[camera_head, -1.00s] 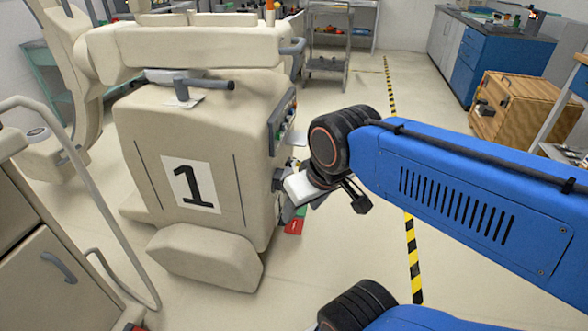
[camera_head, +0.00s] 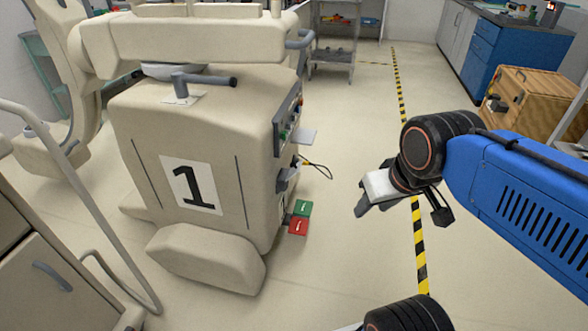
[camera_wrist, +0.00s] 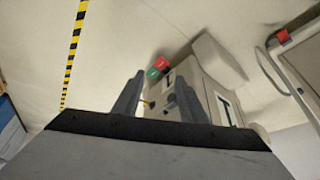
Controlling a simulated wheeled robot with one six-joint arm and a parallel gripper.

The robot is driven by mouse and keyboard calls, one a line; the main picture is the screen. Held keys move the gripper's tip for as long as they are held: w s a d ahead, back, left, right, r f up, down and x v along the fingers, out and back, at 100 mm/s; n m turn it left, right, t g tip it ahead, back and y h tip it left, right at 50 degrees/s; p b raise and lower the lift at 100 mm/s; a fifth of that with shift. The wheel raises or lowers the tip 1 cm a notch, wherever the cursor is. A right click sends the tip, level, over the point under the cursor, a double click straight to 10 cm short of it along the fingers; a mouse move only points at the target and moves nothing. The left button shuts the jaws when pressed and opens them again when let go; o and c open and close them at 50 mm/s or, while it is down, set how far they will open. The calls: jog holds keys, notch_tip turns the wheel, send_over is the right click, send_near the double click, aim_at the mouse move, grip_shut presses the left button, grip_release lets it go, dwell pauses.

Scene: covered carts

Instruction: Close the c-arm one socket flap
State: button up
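C-arm one is the cream machine (camera_head: 140,150) with a black "1" on its front, left of my gripper. A small grey part (camera_head: 286,181) that looks like the socket flap sticks out low on its right side. How far open it stands is too small to tell. My gripper (camera_head: 371,206) is in the air to the right of the machine, apart from it. In the wrist view the gripper fingers (camera_wrist: 156,92) are spread with nothing between them. The machine's side (camera_wrist: 188,78) shows beyond them, and the flap cannot be made out clearly there.
A green block (camera_head: 303,208) and a red block (camera_head: 298,226) are low beside the machine. A dark cable (camera_head: 320,168) loops out from its side. Yellow-black tape (camera_head: 411,215) runs along the floor. A wooden crate (camera_head: 530,103) stands at the right. The floor between machine and tape is clear.

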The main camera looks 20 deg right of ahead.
jog(key=shift+w+a, duration=0.1)
jog(key=shift+w, duration=0.1)
jog(key=c, duration=0.5)
jog(key=w+n, duration=0.1)
jog(key=w, duration=0.2)
jog(key=w+a+r+n+y, duration=0.1)
jog(key=w, duration=0.2)
jog(key=w+a+n, duration=0.1)
jog(key=w, duration=0.2)
jog(key=shift+a+r+n+g+y, duration=0.1)
jog(key=shift+r+n+g+y, duration=0.2)
jog(key=shift+n+g, duration=0.1)
grip_shut()
jog(key=n+g+y, duration=0.1)
jog(key=n+y, duration=0.2)
jog(key=n, duration=0.6)
send_near(293, 163)
jog(key=x, duration=0.4)
jog(key=a+x, duration=0.1)
jog(key=x, duration=0.2)
jog(key=shift+w+a+r, duration=0.1)
jog(key=shift+w+r, duration=0.15)
jog(key=shift+w, duration=0.2)
